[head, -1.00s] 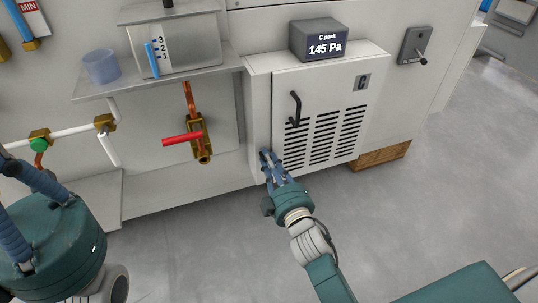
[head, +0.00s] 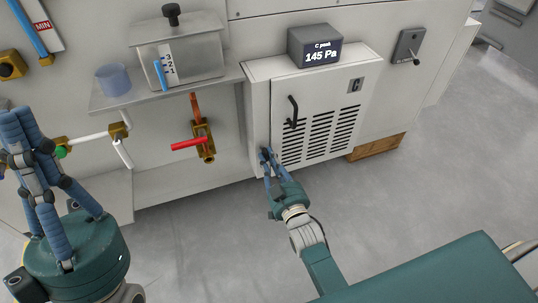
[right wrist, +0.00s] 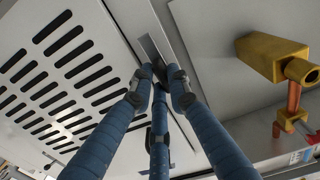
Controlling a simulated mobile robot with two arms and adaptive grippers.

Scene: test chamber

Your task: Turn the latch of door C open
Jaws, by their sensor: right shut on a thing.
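Door C (head: 345,110) is a white louvred panel with a black bar handle (head: 292,111) and a "C" plate; it looks closed. My right gripper (head: 265,154) is at the lower left edge of the door.
A display (head: 315,46) reading 145 Pa sits on top of the cabinet. A red-handled valve (head: 198,143) and a shelf with a tank (head: 180,50) and a blue cup (head: 113,80) are to the left. A wooden block (head: 376,147) lies beneath the right side. The floor in front is clear.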

